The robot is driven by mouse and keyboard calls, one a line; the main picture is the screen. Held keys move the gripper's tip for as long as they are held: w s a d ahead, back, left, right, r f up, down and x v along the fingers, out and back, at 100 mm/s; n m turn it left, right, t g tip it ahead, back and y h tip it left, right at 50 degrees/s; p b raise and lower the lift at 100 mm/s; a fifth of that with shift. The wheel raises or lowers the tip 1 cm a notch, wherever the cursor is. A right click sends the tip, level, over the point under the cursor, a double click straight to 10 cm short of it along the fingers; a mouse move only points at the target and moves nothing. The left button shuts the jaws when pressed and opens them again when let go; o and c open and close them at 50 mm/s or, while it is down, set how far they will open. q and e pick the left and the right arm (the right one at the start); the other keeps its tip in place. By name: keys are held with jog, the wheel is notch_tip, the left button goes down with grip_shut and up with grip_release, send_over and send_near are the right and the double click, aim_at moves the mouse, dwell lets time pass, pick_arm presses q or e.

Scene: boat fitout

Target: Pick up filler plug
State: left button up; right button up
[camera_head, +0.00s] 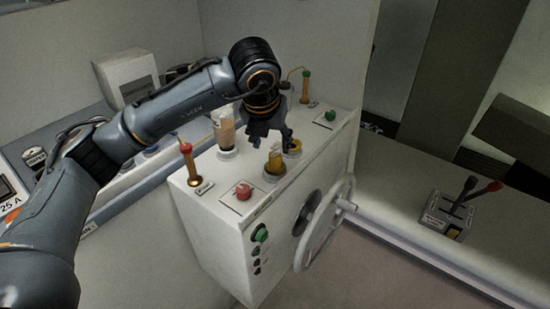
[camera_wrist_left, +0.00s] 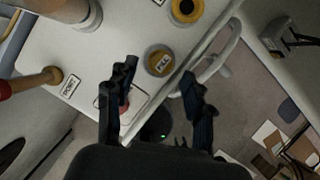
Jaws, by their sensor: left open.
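The filler plug, a yellow cap in a grey collar, stands upright on top of the white console (camera_head: 215,200) in the head view (camera_head: 275,160). In the left wrist view its top, marked "FILL", faces me (camera_wrist_left: 159,62). My left gripper (camera_head: 271,142) is open and points down just above and behind the plug. In the left wrist view its two fingers (camera_wrist_left: 158,75) are spread, with the plug showing between and beyond the tips, apparently untouched. Nothing is held. A yellow ring with a dark opening (camera_wrist_left: 187,9) sits near the plug. My right gripper is not in view.
A clear cylinder (camera_head: 225,130) and a red-topped brass fitting (camera_head: 189,165) stand left of the plug. A red button (camera_head: 243,191) is in front, a green one (camera_head: 330,115) behind. A steering wheel (camera_head: 325,225) projects from the console's side.

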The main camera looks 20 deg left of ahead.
aim_at(275, 154)
pick_arm(q)
jog(key=shift+w+f, duration=0.1)
jog(key=shift+f, duration=0.15)
jog(key=shift+d+f+p, duration=0.1)
jog(key=shift+f+p, duration=0.05)
jog(key=shift+p, duration=0.15)
jog(key=p+x, duration=0.3)
jog(key=x, duration=0.1)
jog(key=shift+w+d+f, duration=0.1)
jog(key=shift+d+f, duration=0.05)
jog(key=shift+w+f, duration=0.1)
jog(key=shift+f, duration=0.25)
jog(key=shift+r, duration=0.1)
grip_shut()
